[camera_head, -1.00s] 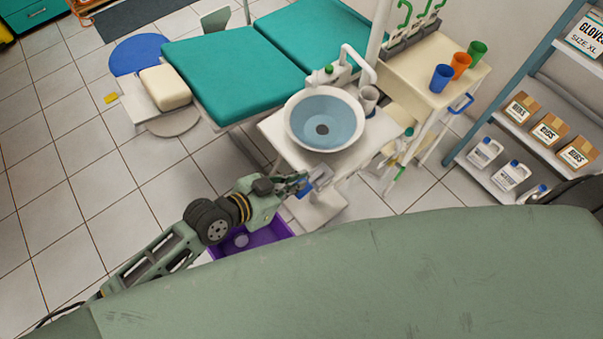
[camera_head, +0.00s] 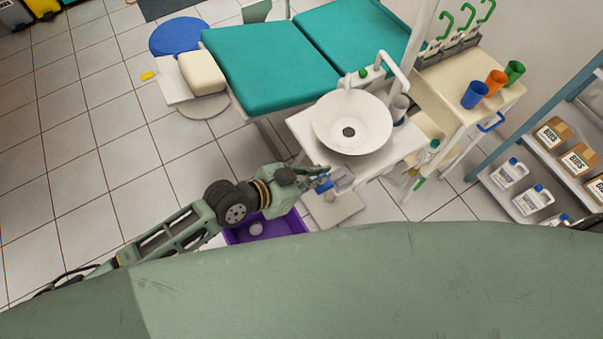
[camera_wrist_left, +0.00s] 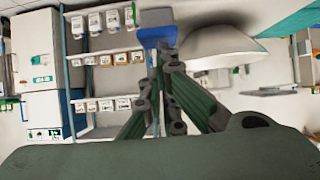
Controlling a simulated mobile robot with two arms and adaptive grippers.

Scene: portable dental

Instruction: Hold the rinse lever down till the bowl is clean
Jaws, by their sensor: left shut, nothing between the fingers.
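The rinse bowl (camera_head: 376,112) is white and round with a dark drain in its middle; in the head view its inside looks white, with no blue water. In the left wrist view I see the bowl's outside (camera_wrist_left: 222,42) from below. The rinse lever, with a blue end (camera_head: 323,185), sits at the near edge of the bowl's stand and shows as a blue block (camera_wrist_left: 157,38) in the wrist view. My left gripper (camera_head: 312,174) is shut and empty, with its fingertips at the blue end. I cannot tell if they press it. My right gripper is out of view.
A purple bin (camera_head: 287,224) stands on the floor below my left arm. The teal chair (camera_head: 262,65) is behind the bowl. A side cart (camera_head: 447,78) with blue, orange and green cups and a shelf (camera_head: 520,112) of bottles and boxes stand at the right.

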